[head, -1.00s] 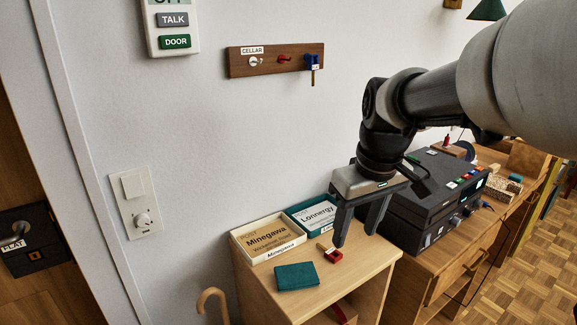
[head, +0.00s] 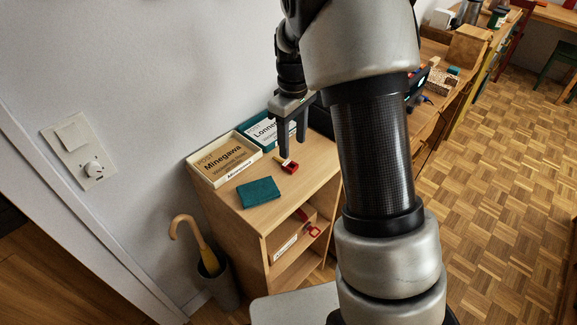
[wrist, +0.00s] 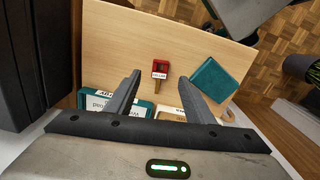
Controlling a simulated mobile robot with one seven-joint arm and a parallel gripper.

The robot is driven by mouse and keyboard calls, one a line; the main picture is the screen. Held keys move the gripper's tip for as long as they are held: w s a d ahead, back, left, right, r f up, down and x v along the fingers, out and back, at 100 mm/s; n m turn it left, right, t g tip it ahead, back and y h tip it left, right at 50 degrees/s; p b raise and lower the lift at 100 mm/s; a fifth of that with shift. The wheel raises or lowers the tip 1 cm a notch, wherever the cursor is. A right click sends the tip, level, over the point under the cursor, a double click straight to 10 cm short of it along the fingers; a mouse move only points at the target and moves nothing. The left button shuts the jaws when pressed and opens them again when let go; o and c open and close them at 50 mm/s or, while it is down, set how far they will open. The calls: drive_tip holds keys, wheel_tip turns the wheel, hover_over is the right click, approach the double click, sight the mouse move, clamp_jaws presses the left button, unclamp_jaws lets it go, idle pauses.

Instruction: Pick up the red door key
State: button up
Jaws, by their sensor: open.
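The red door key (head: 290,166) lies on the top of the small wooden shelf unit (head: 312,160), with a red head, a white tag and a brass shaft. In the wrist view the red key (wrist: 160,69) shows ahead of and between my fingertips, its shaft pointing back toward my gripper. I cannot read its tag surely. My gripper (head: 292,149) points down over the shelf top, close to the key. Its two fingers (wrist: 159,78) are apart with nothing held between them. The height gap to the key is hard to judge.
A teal booklet (head: 260,192) lies near the key. The Minegawa tray (head: 224,158) and teal Lonnergy tray (head: 262,133) stand against the wall. A red item (head: 313,230) shows in the lower shelf. An umbrella (head: 192,236) stands in a bin left. Open parquet floor (head: 490,200) lies right.

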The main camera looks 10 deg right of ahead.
sight(291, 160)
wheel_tip(291, 160, down, 8)
drive_tip(key=shift+w+a+r+b, duration=0.1)
drive_tip(key=shift+a+r+b, duration=0.05)
drive_tip(key=shift+r+b, duration=0.15)
drive_tip(key=c, duration=1.1)
